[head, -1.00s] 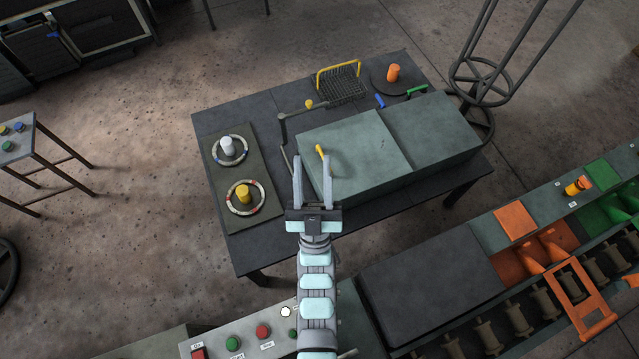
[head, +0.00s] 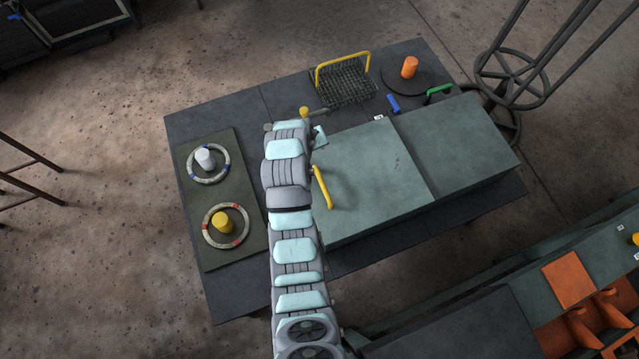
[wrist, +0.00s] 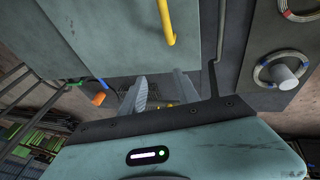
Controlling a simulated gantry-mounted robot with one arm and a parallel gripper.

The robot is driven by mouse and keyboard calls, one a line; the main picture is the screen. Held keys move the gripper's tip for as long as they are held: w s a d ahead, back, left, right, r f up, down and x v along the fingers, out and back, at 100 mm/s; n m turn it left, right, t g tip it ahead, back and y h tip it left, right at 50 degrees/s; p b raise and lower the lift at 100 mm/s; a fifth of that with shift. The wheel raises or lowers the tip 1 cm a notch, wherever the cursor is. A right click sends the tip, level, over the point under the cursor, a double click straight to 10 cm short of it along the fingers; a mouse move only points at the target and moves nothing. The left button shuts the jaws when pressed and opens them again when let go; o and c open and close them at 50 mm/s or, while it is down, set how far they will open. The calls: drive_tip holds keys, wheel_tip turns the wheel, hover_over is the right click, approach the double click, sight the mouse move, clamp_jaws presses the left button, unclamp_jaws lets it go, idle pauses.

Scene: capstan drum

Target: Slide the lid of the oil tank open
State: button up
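The oil tank is a grey-green box on the dark table, its top split by a seam into a left panel (head: 365,170) and a right panel (head: 455,150). The left panel, seemingly the lid, carries a yellow bar handle (head: 322,187) near its left edge. The handle also shows at the top of the wrist view (wrist: 165,20), apart from my fingers. My gripper (wrist: 160,76) is open and empty, its two fingers spread. In the head view my arm runs along the tank's left edge, and its links hide the fingers.
A board (head: 230,250) with two rings and white and yellow knobs lies left of my arm. A wire basket (head: 345,90), an orange cylinder (head: 410,67) and blue and green handles sit behind the tank. A yellow-knobbed crank (head: 304,112) is close to my arm.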

sight(321, 180)
drive_tip(key=s+f+g+b, duration=0.2)
drive_tip(key=s+g, duration=0.1)
drive_tip(key=s, duration=0.2)
drive_tip(key=f, duration=0.3)
drive_tip(key=d+f, duration=0.1)
drive_tip(key=f, duration=0.2)
drive_tip(key=d+f, duration=0.1)
drive_tip(key=f, duration=0.3)
drive_tip(key=shift+w+d, duration=0.15)
drive_tip(key=shift+w, duration=0.1)
drive_tip(key=shift+r, duration=0.1)
drive_tip(key=shift+c, duration=0.6)
clamp_jaws()
